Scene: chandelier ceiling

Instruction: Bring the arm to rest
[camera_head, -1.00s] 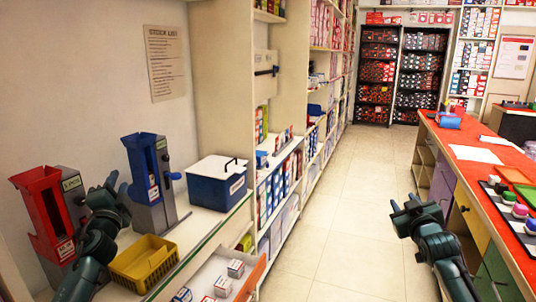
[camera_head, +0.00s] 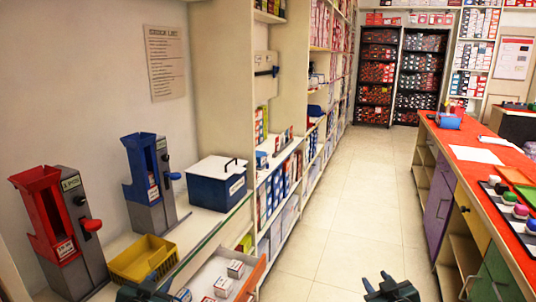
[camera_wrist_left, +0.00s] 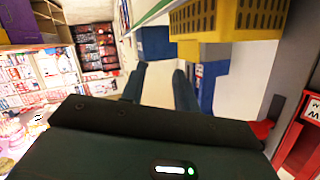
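My left gripper (camera_head: 145,291) is low at the bottom edge of the head view, in front of the shelf unit and partly cut off. In the left wrist view its two fingers (camera_wrist_left: 160,88) stand apart with nothing between them. My right gripper (camera_head: 380,284) is at the bottom edge of the head view, over the aisle floor and left of the counter. Its fingers look apart and hold nothing visible. Most of both arms is out of view.
A yellow basket (camera_head: 143,259), a red dispenser (camera_head: 45,215), a blue dispenser (camera_head: 143,170) and a blue-white box (camera_head: 217,183) stand on the left shelf. An open drawer (camera_head: 258,273) holds small boxes. The red-topped counter (camera_head: 480,153) is at right. The aisle (camera_head: 345,205) is clear.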

